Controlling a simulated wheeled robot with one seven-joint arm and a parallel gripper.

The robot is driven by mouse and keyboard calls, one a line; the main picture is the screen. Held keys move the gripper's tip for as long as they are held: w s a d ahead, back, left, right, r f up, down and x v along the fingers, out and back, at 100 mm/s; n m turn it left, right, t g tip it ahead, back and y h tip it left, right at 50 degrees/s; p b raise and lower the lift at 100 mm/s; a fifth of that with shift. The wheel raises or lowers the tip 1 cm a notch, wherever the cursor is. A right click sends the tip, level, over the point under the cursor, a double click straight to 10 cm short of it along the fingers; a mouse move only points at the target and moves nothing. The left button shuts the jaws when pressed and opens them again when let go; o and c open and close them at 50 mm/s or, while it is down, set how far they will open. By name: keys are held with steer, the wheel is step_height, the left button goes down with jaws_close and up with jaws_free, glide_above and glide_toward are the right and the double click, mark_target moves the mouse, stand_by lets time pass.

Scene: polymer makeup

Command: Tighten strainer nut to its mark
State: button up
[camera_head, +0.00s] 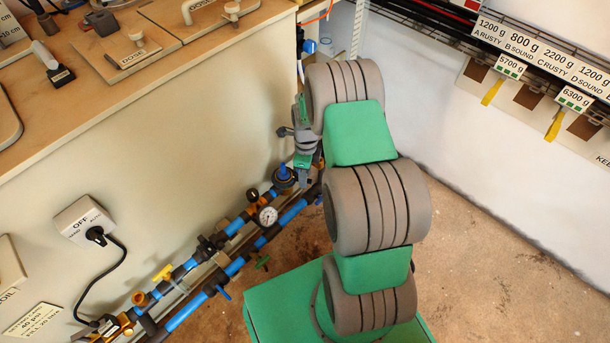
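Two blue pipes with fittings (222,262) run low along the cream cabinet wall, from bottom left up toward my arm's end. A blue-topped fitting (283,175) sits near the upper end of the pipes, just left of my gripper. I cannot tell which fitting is the strainer nut, and no mark on a nut can be made out. My gripper (303,162) is small in view beside the upper end of the pipes, partly behind my own arm. Its fingers are not clear, so I cannot see whether it is open or touching a fitting.
A round gauge (267,216), a yellow valve handle (163,272) and a green handle (262,262) stand out from the pipes. A switch box (86,222) with a black cable is on the cabinet wall. The brown floor (490,235) at right is clear.

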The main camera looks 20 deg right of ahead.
jaws_close()
stand_by(1.2)
